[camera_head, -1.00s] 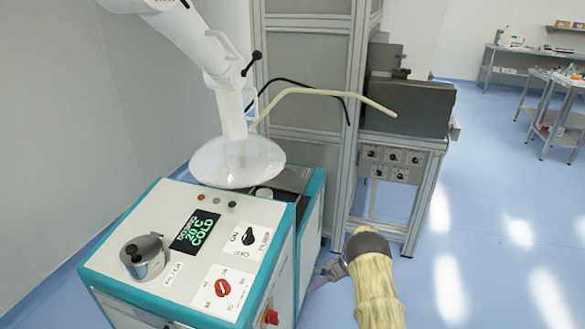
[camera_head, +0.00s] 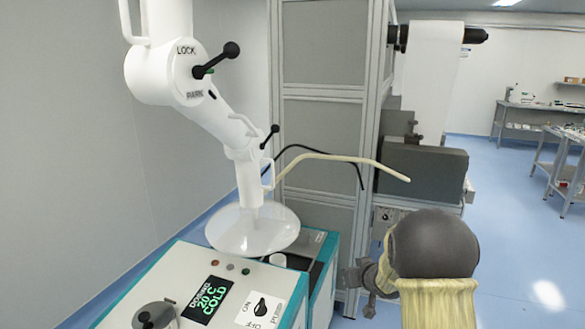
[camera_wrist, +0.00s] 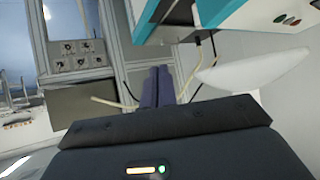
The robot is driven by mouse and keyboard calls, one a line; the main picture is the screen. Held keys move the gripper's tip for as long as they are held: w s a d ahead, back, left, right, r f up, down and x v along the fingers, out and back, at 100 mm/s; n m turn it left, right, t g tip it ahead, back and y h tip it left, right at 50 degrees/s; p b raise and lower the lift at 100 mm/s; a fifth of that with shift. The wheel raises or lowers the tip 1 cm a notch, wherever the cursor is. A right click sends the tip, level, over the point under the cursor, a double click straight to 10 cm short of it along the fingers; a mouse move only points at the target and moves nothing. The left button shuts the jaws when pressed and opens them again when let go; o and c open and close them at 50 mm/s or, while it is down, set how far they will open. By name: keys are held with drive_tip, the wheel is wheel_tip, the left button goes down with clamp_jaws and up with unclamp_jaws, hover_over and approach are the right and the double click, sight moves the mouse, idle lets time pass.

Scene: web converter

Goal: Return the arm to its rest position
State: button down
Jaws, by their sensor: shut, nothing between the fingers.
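My arm (camera_head: 437,290), in a pale yellow cover with a dark round joint, rises at the lower right of the head view. Part of my gripper (camera_head: 368,277) shows as a grey shape left of that joint, in front of the machine frame; its fingertips are not clear there. In the wrist view my gripper (camera_wrist: 157,72) has its two dark fingers side by side, shut and empty. Nothing is seen touching them.
A white-and-teal dosing unit (camera_head: 185,258), its display reading 20 °C COLD, stands at the left. A white jointed extraction arm with a clear hood (camera_head: 225,235) hangs above it. A grey cabinet frame (camera_head: 320,130) and dark machine block (camera_head: 425,172) stand behind. Open blue floor (camera_head: 520,230) lies right.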

drive_tip(key=s+a+r+m+g+h+p, duration=0.1)
drive_tip(key=s+g, duration=0.3)
drive_tip(key=s, duration=1.2)
drive_tip(key=s+a+r+m+g+h+p, duration=0.1)
drive_tip(key=s+g, duration=0.3)
drive_tip(key=s, duration=1.2)
drive_tip(key=shift+s+r+p, duration=0.3)
drive_tip(key=shift+r+p, duration=0.2)
drive_tip(key=shift+r, duration=0.1)
